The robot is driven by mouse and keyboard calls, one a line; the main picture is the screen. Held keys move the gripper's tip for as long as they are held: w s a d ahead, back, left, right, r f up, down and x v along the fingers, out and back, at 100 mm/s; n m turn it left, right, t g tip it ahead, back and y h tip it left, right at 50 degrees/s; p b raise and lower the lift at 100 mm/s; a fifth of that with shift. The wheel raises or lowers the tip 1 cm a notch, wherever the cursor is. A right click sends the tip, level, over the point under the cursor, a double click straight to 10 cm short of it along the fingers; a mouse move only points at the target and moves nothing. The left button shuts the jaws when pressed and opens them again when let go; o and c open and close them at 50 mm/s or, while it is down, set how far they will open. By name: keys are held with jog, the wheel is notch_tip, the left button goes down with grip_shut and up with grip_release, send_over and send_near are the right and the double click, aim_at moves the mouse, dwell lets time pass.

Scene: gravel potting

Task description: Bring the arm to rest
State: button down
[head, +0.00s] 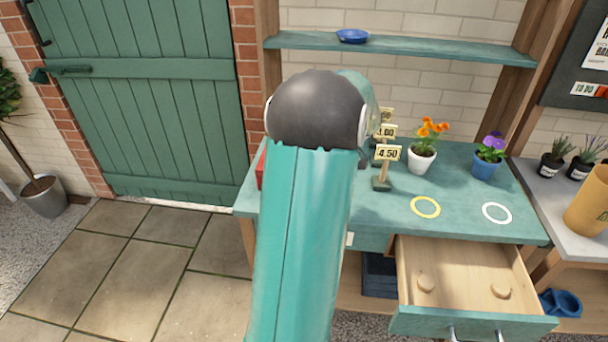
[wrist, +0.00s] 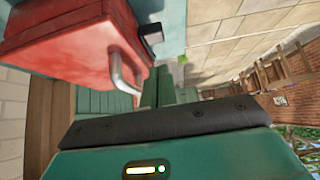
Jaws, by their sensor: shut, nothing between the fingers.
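My arm (head: 300,230) rises through the middle of the head view, bent at a dark rounded joint, and hides my gripper there. In the wrist view my gripper (wrist: 158,82) shows as two teal fingers close together, shut and empty. A red box (wrist: 75,55) with a metal handle is beside the fingers at upper left in that view. I cannot tell whether the fingers touch the handle. In the head view only a sliver of the red box (head: 261,170) shows at the left of the green bench (head: 385,215).
An open drawer (head: 465,280) holding two wooden knobs juts from the bench front. Price signs (head: 387,153), an orange-flowered white pot (head: 421,160) and a purple-flowered blue pot (head: 486,164) stand on the bench. Yellow (head: 425,207) and white rings (head: 497,212) mark its top. A blue dish (head: 352,36) is on the shelf.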

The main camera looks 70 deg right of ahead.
jog(key=v, duration=0.6)
jog(key=shift+s+r, duration=0.1)
jog(key=w+a+r+g, duration=0.2)
jog(key=w+a+r, duration=0.1)
jog(key=w+a, duration=0.85)
jog(key=w+a+r+g, duration=0.2)
jog(key=w+a+r, duration=0.1)
jog(key=w+a, duration=0.85)
jog(key=s+a+m+t, duration=0.1)
jog(key=a, duration=1.4)
jog(key=s+a+h, duration=0.1)
jog(key=s+a, duration=0.1)
jog(key=a, duration=1.3)
jog(key=shift+s+m+t, duration=0.25)
jog(key=shift+m+t, duration=0.15)
